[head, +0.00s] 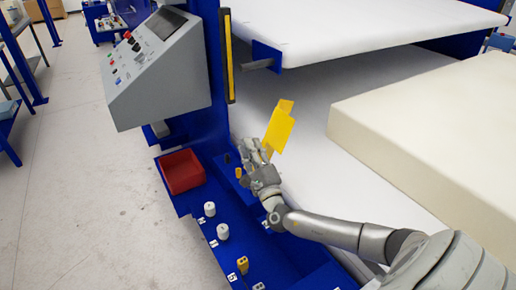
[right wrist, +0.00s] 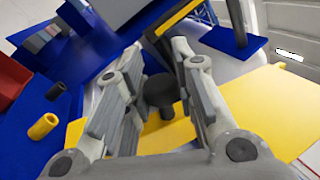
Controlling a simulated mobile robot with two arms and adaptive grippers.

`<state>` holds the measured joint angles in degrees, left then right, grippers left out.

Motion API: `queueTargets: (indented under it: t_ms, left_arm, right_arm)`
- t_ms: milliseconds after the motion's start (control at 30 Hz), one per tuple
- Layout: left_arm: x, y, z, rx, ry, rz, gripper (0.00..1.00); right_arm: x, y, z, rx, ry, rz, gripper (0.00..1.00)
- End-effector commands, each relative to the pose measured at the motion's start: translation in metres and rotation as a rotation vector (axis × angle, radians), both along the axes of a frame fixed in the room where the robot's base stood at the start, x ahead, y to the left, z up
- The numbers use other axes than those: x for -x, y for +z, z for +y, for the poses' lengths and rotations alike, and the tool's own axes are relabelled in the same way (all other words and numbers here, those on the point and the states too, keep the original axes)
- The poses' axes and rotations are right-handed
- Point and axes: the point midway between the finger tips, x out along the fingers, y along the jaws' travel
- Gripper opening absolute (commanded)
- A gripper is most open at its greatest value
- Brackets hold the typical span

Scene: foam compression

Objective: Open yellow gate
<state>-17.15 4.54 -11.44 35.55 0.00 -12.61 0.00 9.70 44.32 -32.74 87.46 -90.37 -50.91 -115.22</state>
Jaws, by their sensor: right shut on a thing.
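The yellow gate (head: 280,131) is a flat yellow plate standing tilted beside the white belt in the head view. In the right wrist view the yellow gate (right wrist: 262,108) spreads behind and right of the fingers. A dark round knob (right wrist: 162,92) on a short stem stands at the plate between the fingers. My right gripper (head: 256,165) is at the lower left edge of the gate. In the right wrist view the right gripper (right wrist: 157,78) has its fingers on both sides of the knob, shut on it. My left gripper is not in view.
A grey control console (head: 158,75) and blue post stand left of the gate. A red bin (head: 181,171) and several white and yellow pegs sit on the blue ledge (head: 218,262). A thick cream foam block (head: 430,120) lies at right, below a white upper slab (head: 370,25).

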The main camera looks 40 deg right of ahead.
Motion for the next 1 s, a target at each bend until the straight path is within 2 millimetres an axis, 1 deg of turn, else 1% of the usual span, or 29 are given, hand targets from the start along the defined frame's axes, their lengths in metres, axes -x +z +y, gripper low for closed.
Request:
queueTargets:
  t_ms: [33,100,300,867,900,1000]
  left_arm:
    - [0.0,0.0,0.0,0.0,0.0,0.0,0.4]
    - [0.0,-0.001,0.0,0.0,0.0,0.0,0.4]
    - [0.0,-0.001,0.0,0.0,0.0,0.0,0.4]
    - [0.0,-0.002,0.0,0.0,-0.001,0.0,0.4]
    - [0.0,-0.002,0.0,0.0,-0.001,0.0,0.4]
    - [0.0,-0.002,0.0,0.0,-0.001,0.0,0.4]
  right_arm:
    - [-0.001,0.002,0.005,0.026,0.004,-0.002,0.0]
    - [-0.001,0.001,0.009,0.061,0.005,0.003,0.0]
    - [-0.002,-0.001,0.016,0.128,0.006,0.012,0.0]
    - [-0.002,-0.003,0.02,0.153,0.008,0.017,0.0]
    - [-0.002,-0.003,0.02,0.153,0.009,0.018,0.27]
    - [-0.002,-0.003,0.019,0.153,0.007,0.018,0.4]
